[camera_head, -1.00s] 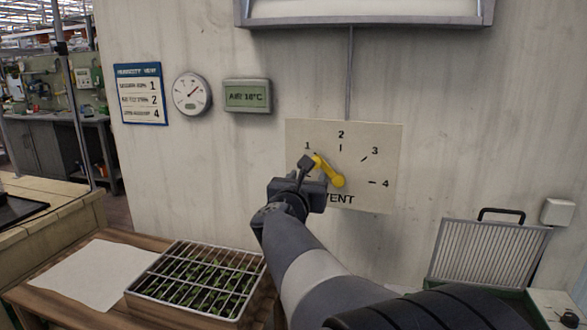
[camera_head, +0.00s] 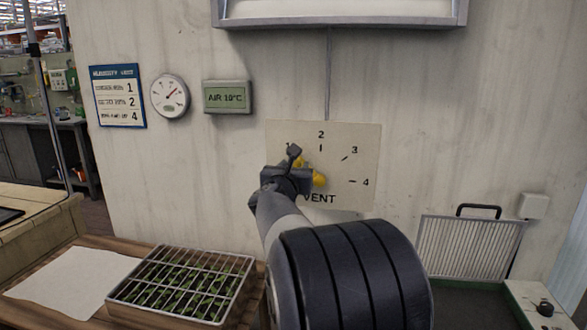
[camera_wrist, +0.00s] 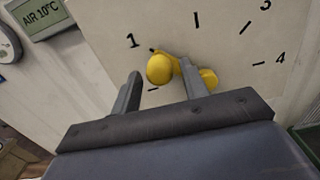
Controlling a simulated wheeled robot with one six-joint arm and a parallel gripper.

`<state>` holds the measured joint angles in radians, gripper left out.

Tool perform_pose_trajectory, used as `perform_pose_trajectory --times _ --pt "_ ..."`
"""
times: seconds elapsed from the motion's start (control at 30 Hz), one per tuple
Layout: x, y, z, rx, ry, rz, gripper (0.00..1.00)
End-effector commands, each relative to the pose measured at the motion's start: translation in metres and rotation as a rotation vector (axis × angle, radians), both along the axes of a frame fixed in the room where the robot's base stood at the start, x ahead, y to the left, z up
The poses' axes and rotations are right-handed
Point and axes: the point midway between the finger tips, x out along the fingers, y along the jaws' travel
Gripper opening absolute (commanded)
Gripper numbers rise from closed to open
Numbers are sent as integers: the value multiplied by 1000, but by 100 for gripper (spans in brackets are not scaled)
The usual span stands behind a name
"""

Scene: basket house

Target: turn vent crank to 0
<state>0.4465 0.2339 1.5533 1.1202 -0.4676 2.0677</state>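The yellow vent crank (camera_head: 319,179) sits on a pale dial plate (camera_head: 358,140) on the wall, marked 1 to 4 with VENT below. Its hub is at the plate's middle and its arm points up and left, near the 1 mark. My gripper (camera_head: 291,160) is at the plate's left side, partly covering the crank and the 0 area. In the wrist view the crank's round yellow knob (camera_wrist: 160,69) shows between and just beyond the fingertips of my gripper (camera_wrist: 159,70). The fingers stand apart, with a gap beside the knob. No 0 label is visible.
A poster (camera_head: 118,96), a round gauge (camera_head: 169,96) and a display reading AIR 10°C (camera_head: 228,97) hang left of the plate. A seedling tray with a wire grid (camera_head: 182,283) stands on the wooden table below left. A ribbed panel (camera_head: 468,247) leans at right.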

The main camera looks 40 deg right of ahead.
Motion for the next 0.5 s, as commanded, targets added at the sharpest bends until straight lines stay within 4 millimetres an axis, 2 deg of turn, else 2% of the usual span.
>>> perform_pose_trajectory --times 0.07,0.5 --pt "0 0 0 0 0 0 36" --pt "0 0 0 0 0 0 0"
